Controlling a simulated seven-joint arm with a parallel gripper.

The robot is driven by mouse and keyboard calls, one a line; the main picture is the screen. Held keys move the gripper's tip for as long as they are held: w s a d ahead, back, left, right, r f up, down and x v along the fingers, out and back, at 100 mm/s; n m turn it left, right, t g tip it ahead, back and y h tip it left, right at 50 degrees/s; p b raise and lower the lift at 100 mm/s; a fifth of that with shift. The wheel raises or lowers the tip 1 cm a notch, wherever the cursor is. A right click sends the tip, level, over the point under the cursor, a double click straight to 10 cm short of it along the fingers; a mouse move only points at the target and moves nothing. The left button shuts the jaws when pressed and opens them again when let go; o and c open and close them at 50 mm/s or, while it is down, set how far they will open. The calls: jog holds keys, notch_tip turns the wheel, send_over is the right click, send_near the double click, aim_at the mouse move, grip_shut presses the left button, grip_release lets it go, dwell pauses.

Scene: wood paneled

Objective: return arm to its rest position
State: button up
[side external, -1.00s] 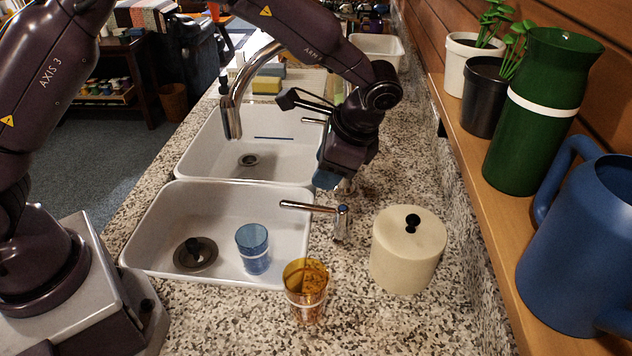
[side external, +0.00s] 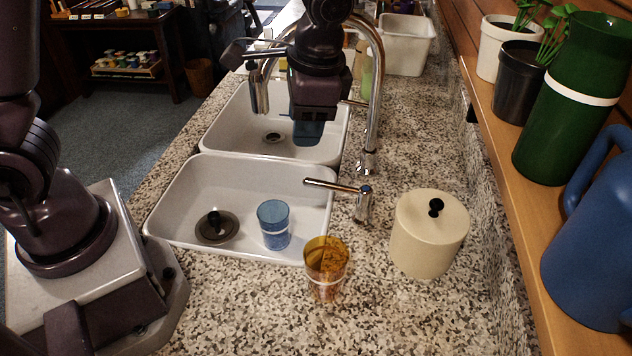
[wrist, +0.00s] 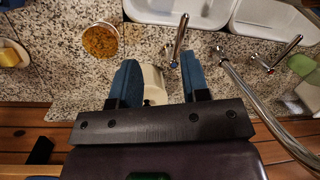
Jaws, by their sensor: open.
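My gripper (side external: 308,132) hangs above the far sink basin (side external: 222,128) in the side view, in front of the tall chrome faucet (side external: 377,85). In the wrist view my gripper (wrist: 160,72) shows two blue fingers spread apart with nothing held. The cream lidded canister (wrist: 153,82) appears between the fingers there, but it stands well below on the counter. My arm is raised clear of the counter, and its upper part is cut off by the top of the side view.
An amber glass (side external: 326,268) with brown contents stands on the speckled counter. A blue glass (side external: 273,224) stands in the near basin (side external: 180,190). A short tap (side external: 362,204) is beside it. The right shelf holds a green vase (side external: 565,110), a blue jug (side external: 595,240) and potted plants.

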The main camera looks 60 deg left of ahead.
jog(key=s+a+r+n+t+h, duration=0.1)
jog(key=s+a+r+n+t, duration=0.1)
jog(key=s+r, duration=0.3)
jog(key=s+a+r+n+t+h, duration=0.1)
jog(key=s+a+r+n+t, duration=0.2)
jog(key=s+r, duration=0.3)
jog(key=s+a+t, duration=0.1)
jog(key=s, duration=0.2)
jog(key=shift+s+a, duration=0.25)
jog(key=shift+a, duration=0.05)
